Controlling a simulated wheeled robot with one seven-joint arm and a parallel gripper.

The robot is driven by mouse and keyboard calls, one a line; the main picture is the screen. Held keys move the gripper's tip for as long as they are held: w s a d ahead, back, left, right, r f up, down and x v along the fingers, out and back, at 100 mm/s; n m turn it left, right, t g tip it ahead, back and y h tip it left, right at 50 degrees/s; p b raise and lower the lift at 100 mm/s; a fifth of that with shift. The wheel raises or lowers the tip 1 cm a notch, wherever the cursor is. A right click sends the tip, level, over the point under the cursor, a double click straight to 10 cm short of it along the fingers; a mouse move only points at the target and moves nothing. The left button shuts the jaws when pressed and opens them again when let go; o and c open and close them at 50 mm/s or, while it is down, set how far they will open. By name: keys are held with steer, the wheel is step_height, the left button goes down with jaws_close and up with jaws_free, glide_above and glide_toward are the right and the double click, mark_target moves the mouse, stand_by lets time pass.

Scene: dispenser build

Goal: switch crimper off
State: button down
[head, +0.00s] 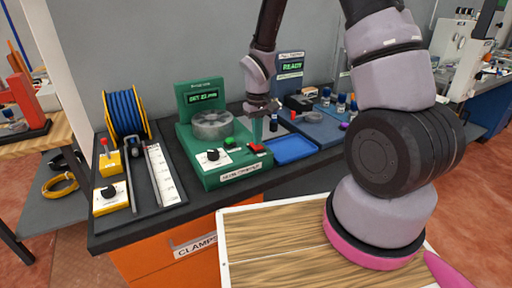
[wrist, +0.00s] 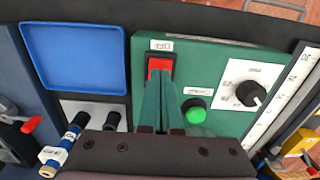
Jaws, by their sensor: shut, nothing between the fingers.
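The crimper is a green box (head: 235,176) on the dark bench, with a lit display, a round grey head (head: 212,124) and a labelled front. Its red switch (head: 262,150) is at the right of the top panel; in the wrist view the red switch (wrist: 161,64) sits beside a small white label that appears to read OFF. My gripper (head: 256,142) points down at the switch with its green fingers together and empty. In the wrist view the fingertips (wrist: 160,80) overlap the switch's near edge. I cannot tell whether they touch it. The fingers hide part of the switch.
A green button (wrist: 196,111) and a black knob (wrist: 251,94) share the crimper's panel. A blue tray (head: 291,149) lies to its right in the head view. A cable spool (head: 126,113) and a yellow lever box (head: 109,162) stand left. Small bottles stand behind.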

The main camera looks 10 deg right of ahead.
steer(key=shift+r, duration=3)
steer(key=s+d+r+m+t+y, duration=0.1)
steer(key=s+d+r+m+t, duration=0.15)
steer(key=r, duration=0.65)
steer(key=s+d+r+m+t, duration=0.1)
steer(key=s+d+r+m, duration=0.2)
steer(key=r, duration=0.6)
steer(key=s+d+r+m+t+y, duration=0.1)
steer(key=s+d+r+m+t, duration=0.1)
steer(key=s+r, duration=0.9)
steer(key=shift+s+d+t, duration=0.45)
steer(key=shift+d+t, duration=0.4)
steer(key=shift+d, duration=0.1)
